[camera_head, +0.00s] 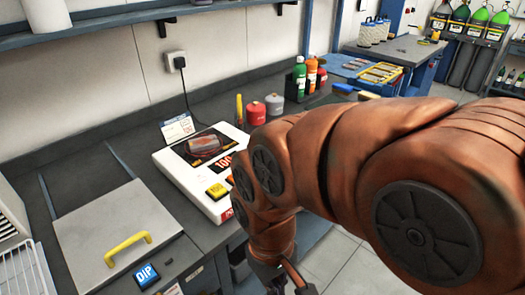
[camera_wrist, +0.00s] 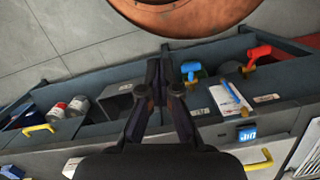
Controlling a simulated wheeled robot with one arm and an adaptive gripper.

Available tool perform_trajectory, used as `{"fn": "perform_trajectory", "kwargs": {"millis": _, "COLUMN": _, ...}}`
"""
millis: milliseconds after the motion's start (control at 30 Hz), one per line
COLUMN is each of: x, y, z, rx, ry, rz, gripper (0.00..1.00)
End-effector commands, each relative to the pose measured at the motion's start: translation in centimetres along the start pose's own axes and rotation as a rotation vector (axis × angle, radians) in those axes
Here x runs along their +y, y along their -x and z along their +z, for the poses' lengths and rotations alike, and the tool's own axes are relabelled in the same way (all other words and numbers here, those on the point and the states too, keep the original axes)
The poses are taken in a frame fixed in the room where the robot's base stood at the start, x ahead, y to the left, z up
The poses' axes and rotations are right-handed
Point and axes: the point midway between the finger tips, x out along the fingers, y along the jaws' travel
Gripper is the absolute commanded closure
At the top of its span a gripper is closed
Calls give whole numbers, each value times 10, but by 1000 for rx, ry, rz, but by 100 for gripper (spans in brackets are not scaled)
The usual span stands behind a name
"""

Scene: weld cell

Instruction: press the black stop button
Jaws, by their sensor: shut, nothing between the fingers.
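A white device (camera_head: 178,165) with a dark top panel and a red "100" display stands on the grey bench in the head view. A yellow button (camera_head: 217,190) sits near its front edge. I cannot make out a black stop button; my orange arm covers the device's right side. My gripper (camera_head: 287,283) hangs at the bottom edge of the head view, to the right of and nearer than the device, apart from it. In the wrist view my gripper (camera_wrist: 161,62) has its dark fingers together, with nothing between them.
The wrist view shows a red-handled tool (camera_wrist: 258,55) and a blue-handled one (camera_wrist: 230,67).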

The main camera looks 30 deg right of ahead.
Motion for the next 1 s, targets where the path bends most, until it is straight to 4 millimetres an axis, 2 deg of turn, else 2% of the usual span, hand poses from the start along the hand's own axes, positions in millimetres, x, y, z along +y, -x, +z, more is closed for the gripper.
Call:
{"fn": "perform_trajectory", "kwargs": {"millis": 167, "x": -4, "y": 5, "z": -8, "rx": 5, "ry": 19, "rz": -14, "gripper": 100}}
{"fn": "perform_trajectory", "kwargs": {"millis": 267, "x": -12, "y": 19, "z": -28, "rx": 27, "ry": 64, "rz": -50, "gripper": 100}}
{"fn": "perform_trajectory", "kwargs": {"millis": 367, "x": -22, "y": 40, "z": -58, "rx": 58, "ry": 125, "rz": -109, "gripper": 100}}
{"fn": "perform_trajectory", "kwargs": {"millis": 500, "x": -33, "y": 75, "z": -110, "rx": 124, "ry": 215, "rz": -211, "gripper": 100}}
{"fn": "perform_trajectory", "kwargs": {"millis": 633, "x": -31, "y": 107, "z": -158, "rx": 198, "ry": 273, "rz": -307, "gripper": 100}}
{"fn": "perform_trajectory", "kwargs": {"millis": 767, "x": -16, "y": 135, "z": -204, "rx": 276, "ry": 305, "rz": -396, "gripper": 100}}
{"fn": "perform_trajectory", "kwargs": {"millis": 867, "x": 5, "y": 152, "z": -239, "rx": 342, "ry": 311, "rz": -458, "gripper": 100}}
{"fn": "perform_trajectory", "kwargs": {"millis": 1000, "x": 52, "y": 168, "z": -285, "rx": 445, "ry": 291, "rz": -526, "gripper": 100}}
